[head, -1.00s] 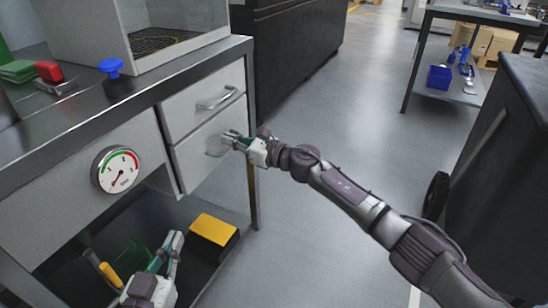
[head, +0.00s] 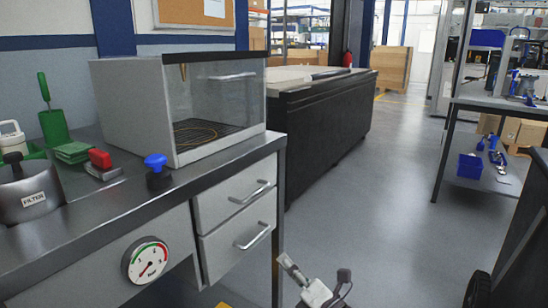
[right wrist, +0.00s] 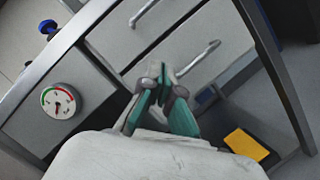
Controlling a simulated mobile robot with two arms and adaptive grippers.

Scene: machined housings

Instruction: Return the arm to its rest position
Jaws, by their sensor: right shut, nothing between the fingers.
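My right gripper (head: 287,264) is low in the middle of the head view, in front of the workbench and to the right of its drawers. In the right wrist view, its teal fingers (right wrist: 160,80) are closed together with nothing between them. They are apart from the drawer handles. The upper drawer (head: 236,202) and lower drawer (head: 238,240) both look closed. My left gripper is out of view.
The workbench (head: 110,218) carries a glass-fronted cabinet (head: 130,105), a blue knob (head: 155,163) and a red block (head: 100,159). A gauge (head: 146,262) is on its front. A yellow block (right wrist: 246,144) lies below. Grey floor (head: 370,210) is open to the right.

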